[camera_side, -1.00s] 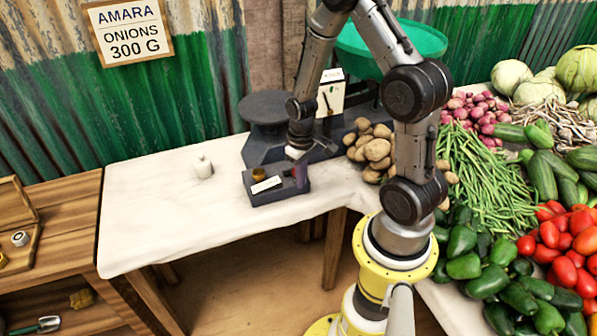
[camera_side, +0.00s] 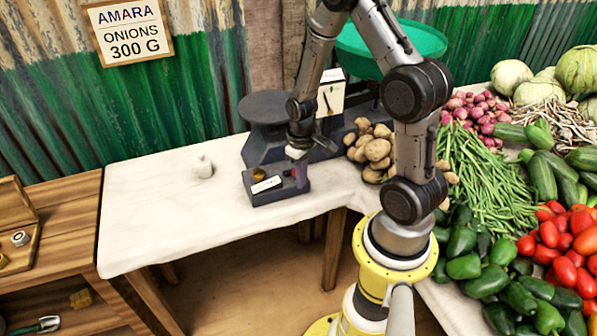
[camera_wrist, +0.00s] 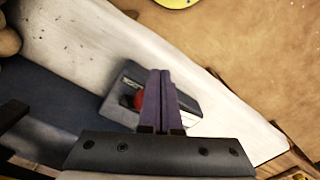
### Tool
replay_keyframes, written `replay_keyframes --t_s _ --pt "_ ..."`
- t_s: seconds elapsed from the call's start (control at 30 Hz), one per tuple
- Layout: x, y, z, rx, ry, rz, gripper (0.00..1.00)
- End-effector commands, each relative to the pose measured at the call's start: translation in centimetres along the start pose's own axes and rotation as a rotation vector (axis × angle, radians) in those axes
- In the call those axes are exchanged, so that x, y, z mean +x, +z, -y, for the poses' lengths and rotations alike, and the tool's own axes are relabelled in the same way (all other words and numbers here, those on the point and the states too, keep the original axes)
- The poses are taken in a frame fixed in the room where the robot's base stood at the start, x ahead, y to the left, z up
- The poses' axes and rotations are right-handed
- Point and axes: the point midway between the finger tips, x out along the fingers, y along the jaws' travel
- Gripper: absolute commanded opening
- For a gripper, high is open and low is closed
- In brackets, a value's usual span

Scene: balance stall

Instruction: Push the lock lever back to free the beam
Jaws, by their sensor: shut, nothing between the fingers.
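The balance has a dark body (camera_side: 257,152), a dark flat pan (camera_side: 268,108), a green pan (camera_side: 372,50) and a pale dial plate (camera_side: 331,97) with a black pointer. A small dark box (camera_side: 266,194) with a white label stands at its front. In the wrist view a red knob (camera_wrist: 138,99), apparently the lock lever, shows just left of the purple fingers, over the box (camera_wrist: 118,110). My gripper (camera_side: 300,182) is shut and empty, pointing down at the box's right end. Its fingers (camera_wrist: 160,74) partly cover the box; whether they touch the knob I cannot tell. The beam is not distinct.
A small white weight-like piece (camera_side: 203,167) stands on the pale tabletop (camera_side: 150,215), which is mostly clear at left. Potatoes (camera_side: 375,148) lie close right of my gripper. Onions, beans, peppers and tomatoes fill the right side. A wooden shelf (camera_side: 60,225) stands at far left.

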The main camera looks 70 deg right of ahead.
Motion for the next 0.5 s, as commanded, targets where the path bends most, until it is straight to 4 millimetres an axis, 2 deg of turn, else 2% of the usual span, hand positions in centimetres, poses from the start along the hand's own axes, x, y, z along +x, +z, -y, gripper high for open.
replay_keyframes --t_s 0.5 --pt "-0.28 -0.86 -0.48 0.001 0.0 -0.002 0.0"
